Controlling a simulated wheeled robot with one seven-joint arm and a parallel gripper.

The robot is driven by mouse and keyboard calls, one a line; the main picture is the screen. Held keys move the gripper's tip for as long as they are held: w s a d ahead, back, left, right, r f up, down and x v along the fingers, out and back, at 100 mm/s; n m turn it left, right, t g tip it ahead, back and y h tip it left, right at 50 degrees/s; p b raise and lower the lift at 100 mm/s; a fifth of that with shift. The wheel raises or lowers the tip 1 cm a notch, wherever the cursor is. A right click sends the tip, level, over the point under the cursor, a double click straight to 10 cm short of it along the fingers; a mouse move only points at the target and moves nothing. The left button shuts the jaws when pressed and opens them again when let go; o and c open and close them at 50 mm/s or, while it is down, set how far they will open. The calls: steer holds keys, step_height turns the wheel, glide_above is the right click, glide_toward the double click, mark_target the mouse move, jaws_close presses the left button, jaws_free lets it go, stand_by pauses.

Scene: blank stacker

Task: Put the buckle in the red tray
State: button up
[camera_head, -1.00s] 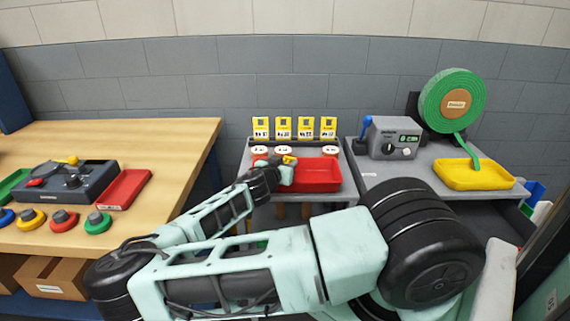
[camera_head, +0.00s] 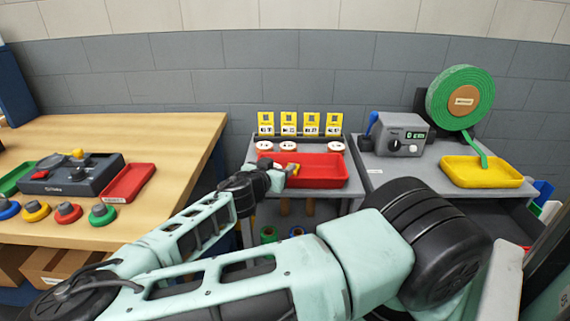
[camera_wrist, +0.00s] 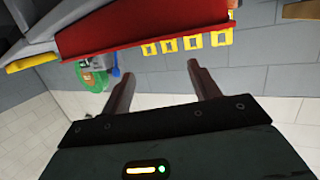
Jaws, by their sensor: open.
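A large red tray (camera_head: 325,178) sits on the grey stand in the middle of the head view. A second, smaller red tray (camera_head: 128,184) lies on the wooden table at left. My gripper (camera_wrist: 158,76) is open, with nothing visible between its fingers in the wrist view. In the head view it is at the left end of the large red tray. In the wrist view the large red tray (camera_wrist: 130,30) crosses the top, beyond the fingers.
Several yellow cards (camera_head: 289,122) and white round pieces (camera_head: 310,147) stand behind the tray. At right are a grey meter box (camera_head: 402,134), a green reel (camera_head: 442,88) and a yellow tray (camera_head: 482,172). A dark fixture (camera_head: 72,176) and several coloured knobs (camera_head: 103,215) occupy the wooden table.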

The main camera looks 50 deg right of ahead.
steer(key=shift+v, duration=1.35)
